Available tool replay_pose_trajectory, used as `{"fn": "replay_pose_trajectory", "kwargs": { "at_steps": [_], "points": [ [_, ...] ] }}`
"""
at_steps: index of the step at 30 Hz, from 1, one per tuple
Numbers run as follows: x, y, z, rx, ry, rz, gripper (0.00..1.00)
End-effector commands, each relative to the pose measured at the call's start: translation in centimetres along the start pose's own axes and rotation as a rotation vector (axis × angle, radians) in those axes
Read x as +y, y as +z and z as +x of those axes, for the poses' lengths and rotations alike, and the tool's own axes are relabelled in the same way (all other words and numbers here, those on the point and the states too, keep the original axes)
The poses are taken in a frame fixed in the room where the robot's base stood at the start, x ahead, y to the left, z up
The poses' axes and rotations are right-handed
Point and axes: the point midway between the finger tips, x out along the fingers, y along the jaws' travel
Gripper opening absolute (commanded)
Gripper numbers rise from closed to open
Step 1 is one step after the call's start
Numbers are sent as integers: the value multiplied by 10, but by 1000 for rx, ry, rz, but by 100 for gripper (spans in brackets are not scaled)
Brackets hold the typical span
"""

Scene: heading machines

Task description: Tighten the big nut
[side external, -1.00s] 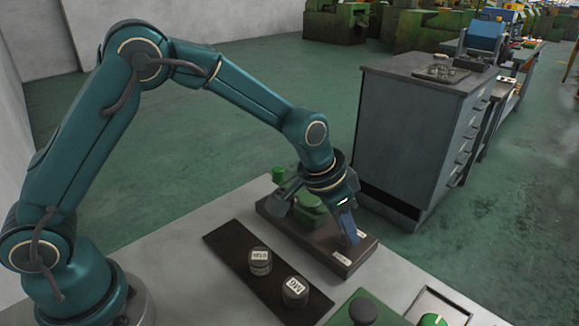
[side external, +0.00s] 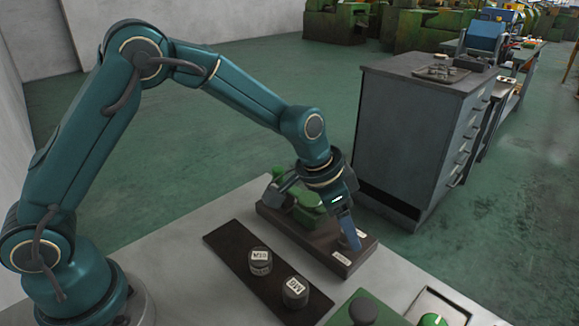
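My gripper (side external: 314,214) is over the dark fixture board (side external: 290,235) at the back edge of the bench. A green fixture part (side external: 308,203) shows between and below the fingers. I cannot tell whether the fingers touch it. I cannot make out the big nut; it may be hidden behind the gripper or the green part. Two dark round pieces with white labelled tops, one on the left (side external: 260,262) and one on the right (side external: 295,292), stand on a dark strip.
The dark strip (side external: 222,240) lies in front of the board on the pale bench (side external: 175,245). A green box with a black knob (side external: 363,311) and a panel with a green button (side external: 433,320) are at front right. A grey drawer cabinet (side external: 405,130) stands behind.

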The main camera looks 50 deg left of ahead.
Motion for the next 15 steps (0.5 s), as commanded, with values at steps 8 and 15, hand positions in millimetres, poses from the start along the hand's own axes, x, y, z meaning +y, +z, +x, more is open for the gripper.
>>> {"fn": "replay_pose_trajectory", "kwargs": {
  "at_steps": [8, 15],
  "points": [
    [0, 0, -1, 0, 0, -1, 62],
    [0, -1, -27, 3, -2, -1, 62]
  ]
}}
